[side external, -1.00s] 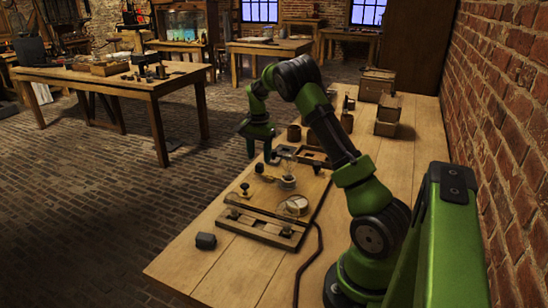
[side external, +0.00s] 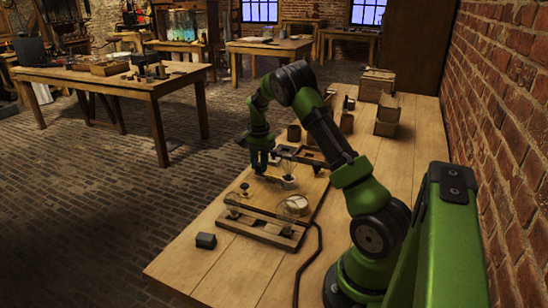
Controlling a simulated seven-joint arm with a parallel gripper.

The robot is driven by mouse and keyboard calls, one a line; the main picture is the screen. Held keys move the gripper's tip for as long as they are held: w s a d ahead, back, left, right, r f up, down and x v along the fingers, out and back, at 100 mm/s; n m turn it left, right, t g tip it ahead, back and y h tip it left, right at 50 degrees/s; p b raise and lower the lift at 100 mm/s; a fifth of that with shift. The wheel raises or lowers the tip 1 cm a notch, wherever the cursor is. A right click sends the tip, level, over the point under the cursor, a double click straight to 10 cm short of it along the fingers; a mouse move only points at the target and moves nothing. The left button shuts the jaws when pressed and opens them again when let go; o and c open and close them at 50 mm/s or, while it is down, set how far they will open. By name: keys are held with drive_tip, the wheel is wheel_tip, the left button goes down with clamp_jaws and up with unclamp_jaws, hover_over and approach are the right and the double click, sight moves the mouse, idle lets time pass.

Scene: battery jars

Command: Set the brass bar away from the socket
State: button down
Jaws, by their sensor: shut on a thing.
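My gripper (side external: 260,168) is lowered onto the wooden board (side external: 262,205), at its far left part. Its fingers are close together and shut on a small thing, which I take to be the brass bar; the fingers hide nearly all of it. Beside it on the right, a clear glass bulb (side external: 288,170) stands on a pale round base (side external: 288,183). I cannot make out for sure which part is the socket, nor whether the bar touches it.
A round dial (side external: 297,204) and a small dark knob (side external: 244,187) sit on the board. A dark block (side external: 206,241) lies on the bare bench front left. Wooden boxes (side external: 387,113) and brown jars (side external: 294,133) stand farther back.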

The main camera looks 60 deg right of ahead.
drive_tip(key=shift+w, duration=1.4)
drive_tip(key=c, duration=0.9)
unclamp_jaws()
wheel_tip(320, 180, up, 17)
